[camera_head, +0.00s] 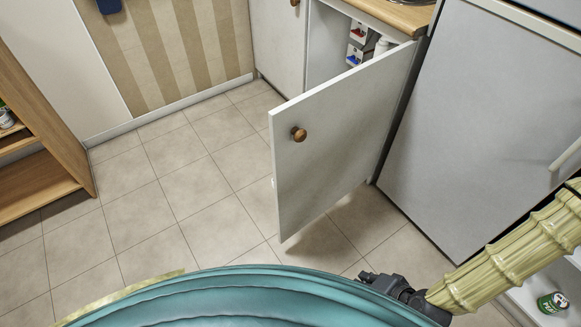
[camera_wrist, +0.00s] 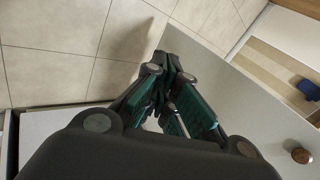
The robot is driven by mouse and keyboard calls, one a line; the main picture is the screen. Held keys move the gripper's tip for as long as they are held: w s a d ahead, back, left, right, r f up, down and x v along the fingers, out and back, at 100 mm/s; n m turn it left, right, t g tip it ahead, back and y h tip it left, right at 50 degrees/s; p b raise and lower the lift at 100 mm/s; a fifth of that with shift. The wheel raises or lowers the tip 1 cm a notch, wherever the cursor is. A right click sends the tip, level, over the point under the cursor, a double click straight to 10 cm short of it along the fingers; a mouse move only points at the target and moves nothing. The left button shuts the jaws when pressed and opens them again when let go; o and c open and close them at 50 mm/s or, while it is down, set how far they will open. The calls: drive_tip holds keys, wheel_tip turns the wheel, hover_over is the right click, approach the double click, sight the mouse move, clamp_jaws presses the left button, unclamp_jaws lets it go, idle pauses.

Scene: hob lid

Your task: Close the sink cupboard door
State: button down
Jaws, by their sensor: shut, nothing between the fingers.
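The sink cupboard door (camera_head: 345,130) is a pale grey panel standing part-way open, hinged at its right side. Its outer face carries a round brown wooden knob (camera_head: 298,134) near the free left edge. In the wrist view the door panel (camera_wrist: 245,95) fills the right side, with its knob (camera_wrist: 301,156) at the lower right. My gripper (camera_head: 367,277) is low in front, right of the door's lower corner. In the wrist view its dark and teal fingers (camera_wrist: 172,62) are shut and empty, pointing along the door. I cannot tell whether they touch it.
Inside the cupboard are small boxes (camera_head: 357,42) and a white item. A white appliance front (camera_head: 460,110) stands to the right of the opening. A wooden shelf unit (camera_head: 45,150) stands at the left. The tiled floor (camera_head: 180,185) between is clear. A green can (camera_head: 552,302) is at lower right.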

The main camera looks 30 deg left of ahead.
drive_tip(key=w+a+r+m+t+y+b, duration=0.1)
drive_tip(key=w+a+r+y+b, duration=0.1)
drive_tip(key=w+a+y+b, duration=0.3)
drive_tip(key=w+a+r+t+b, duration=0.1)
drive_tip(key=a+r+b, duration=0.15)
drive_tip(key=a, duration=0.45)
drive_tip(key=y+b, duration=0.5)
drive_tip(key=b, duration=0.1)
approach(283, 157)
drive_tip(key=shift+t, duration=0.4)
drive_tip(key=x, duration=0.2)
drive_tip(key=b+x, duration=0.2)
drive_tip(key=x, duration=0.1)
drive_tip(key=shift+s+a+f, duration=0.15)
drive_tip(key=shift+a+f, duration=0.05)
drive_tip(key=shift+a, duration=0.2)
drive_tip(key=shift+w+a+r, duration=0.1)
drive_tip(key=shift+w+a, duration=0.15)
drive_tip(key=shift+a, duration=0.45)
